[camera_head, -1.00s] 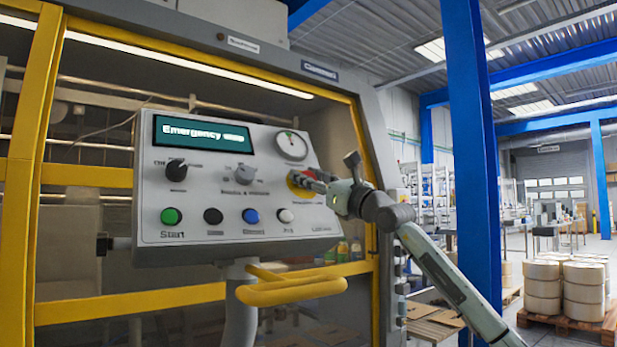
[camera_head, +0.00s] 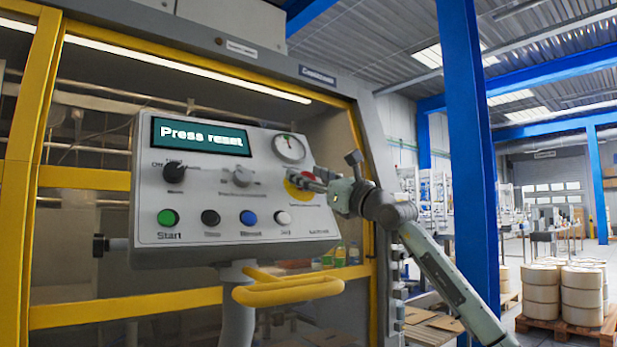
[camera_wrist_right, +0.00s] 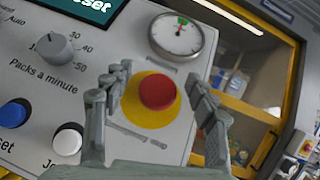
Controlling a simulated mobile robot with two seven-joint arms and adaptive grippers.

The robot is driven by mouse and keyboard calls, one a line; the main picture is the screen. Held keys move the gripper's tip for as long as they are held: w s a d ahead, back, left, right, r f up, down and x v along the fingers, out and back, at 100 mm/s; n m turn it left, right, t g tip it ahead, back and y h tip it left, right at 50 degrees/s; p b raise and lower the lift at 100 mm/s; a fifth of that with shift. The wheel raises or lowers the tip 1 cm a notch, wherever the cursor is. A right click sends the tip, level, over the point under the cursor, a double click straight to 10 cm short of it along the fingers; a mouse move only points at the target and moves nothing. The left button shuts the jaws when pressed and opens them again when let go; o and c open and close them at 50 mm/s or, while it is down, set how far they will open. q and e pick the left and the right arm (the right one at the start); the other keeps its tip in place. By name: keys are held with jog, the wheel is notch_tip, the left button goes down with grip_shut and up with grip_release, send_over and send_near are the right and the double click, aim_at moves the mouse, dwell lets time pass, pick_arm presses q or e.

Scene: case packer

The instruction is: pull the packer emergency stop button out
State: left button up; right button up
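The red emergency stop button (camera_wrist_right: 158,91) sits on a yellow round plate (camera_wrist_right: 150,114) on the grey control panel (camera_head: 240,217). In the head view the plate (camera_head: 296,190) is partly hidden behind my right gripper (camera_head: 309,181). In the wrist view my right gripper (camera_wrist_right: 157,88) is open, with one finger on each side of the button and a gap to it on both sides. The panel's display (camera_head: 199,136) reads "Press reset". My left gripper is not in view.
A gauge (camera_wrist_right: 176,37) sits above the button and a knob (camera_wrist_right: 54,47) to its left. Blue (camera_head: 249,217) and white (camera_head: 283,217) buttons line the panel's lower edge. A yellow handle (camera_head: 288,290) projects below the panel.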

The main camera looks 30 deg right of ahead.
jog(key=v, duration=1.2)
jog(key=shift+f, duration=0.1)
dwell(0.6)
